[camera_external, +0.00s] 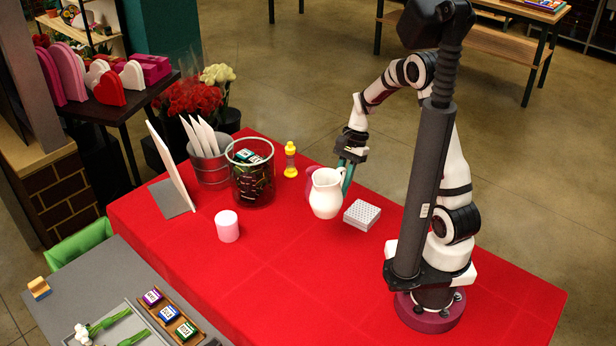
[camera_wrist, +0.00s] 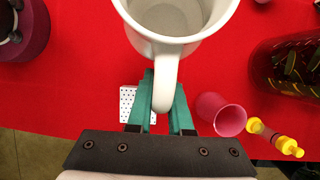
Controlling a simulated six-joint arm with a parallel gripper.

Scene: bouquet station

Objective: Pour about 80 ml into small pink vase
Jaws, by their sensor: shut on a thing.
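My gripper (camera_external: 346,170) is shut on the handle of a white pitcher (camera_external: 326,194); its teal fingers (camera_wrist: 157,103) straddle the handle in the wrist view. The pitcher (camera_wrist: 140,33) looks upright and held above the red table. Its inside is pale grey, and I cannot tell how much liquid it holds. A small pink vase (camera_wrist: 222,116) shows open-mouthed to the right of my fingers in the wrist view. In the external view the pink vase (camera_external: 309,183) is mostly hidden behind the pitcher. No stream of liquid shows.
A yellow-capped bottle (camera_external: 290,160) stands behind the pink vase. A white perforated block (camera_external: 361,214) sits right of the pitcher. A large glass vase (camera_external: 252,172) with dark contents, a metal bucket (camera_external: 210,165) and a light pink cylinder (camera_external: 228,226) stand left.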

